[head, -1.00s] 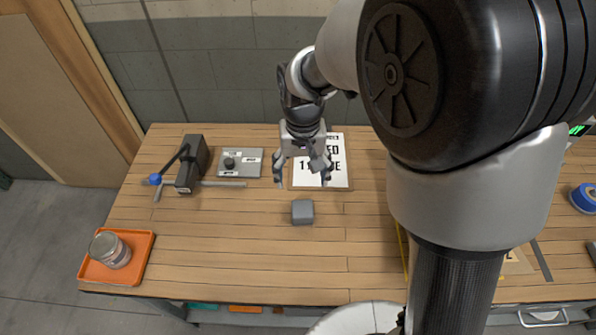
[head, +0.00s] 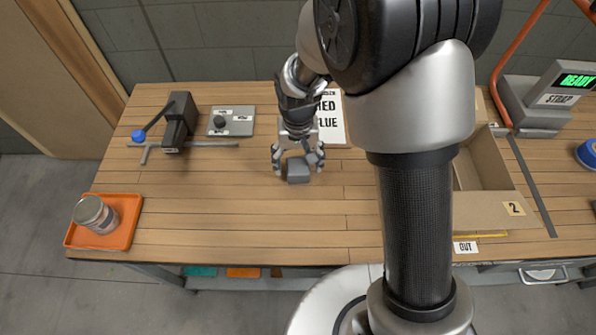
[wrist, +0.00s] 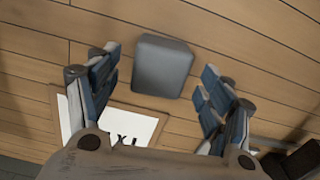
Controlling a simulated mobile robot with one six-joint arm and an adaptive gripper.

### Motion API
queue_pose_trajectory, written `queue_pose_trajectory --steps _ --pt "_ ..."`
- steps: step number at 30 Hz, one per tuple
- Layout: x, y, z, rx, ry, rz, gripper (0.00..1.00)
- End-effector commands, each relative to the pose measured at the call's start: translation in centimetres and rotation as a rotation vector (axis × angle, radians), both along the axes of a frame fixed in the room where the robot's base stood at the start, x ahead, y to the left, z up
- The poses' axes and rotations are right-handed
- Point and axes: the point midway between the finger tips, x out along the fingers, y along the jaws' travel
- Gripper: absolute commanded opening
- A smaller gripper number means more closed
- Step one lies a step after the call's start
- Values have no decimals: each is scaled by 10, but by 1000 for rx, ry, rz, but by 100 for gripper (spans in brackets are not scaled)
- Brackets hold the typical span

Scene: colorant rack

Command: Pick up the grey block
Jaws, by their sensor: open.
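The grey block (head: 298,170) is a small cube with rounded edges on the wooden bench top. My gripper (head: 298,164) is open, pointing down over the block, with one finger to its left and one to its right in the head view. In the wrist view the block (wrist: 162,66) lies just beyond and between the two blue-padded fingers of my gripper (wrist: 158,78). There is a gap on each side. Nothing is held.
A printed sign (head: 332,120) lies behind the gripper. A black clamp tool (head: 180,122) and a grey switch plate (head: 231,121) are at the back left. An open cardboard box (head: 492,208) stands right. The bench left of the block is clear.

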Motion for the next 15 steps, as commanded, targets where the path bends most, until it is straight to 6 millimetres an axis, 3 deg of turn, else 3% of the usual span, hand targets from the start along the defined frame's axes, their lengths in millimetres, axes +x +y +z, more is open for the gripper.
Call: queue_pose_trajectory --steps 1,4,11,15 --pt "-1 0 -12 -1 3 0 73" --pt "0 0 -20 0 1 0 73" --pt "0 0 -20 0 0 0 73" --pt "0 0 -19 0 0 0 63"
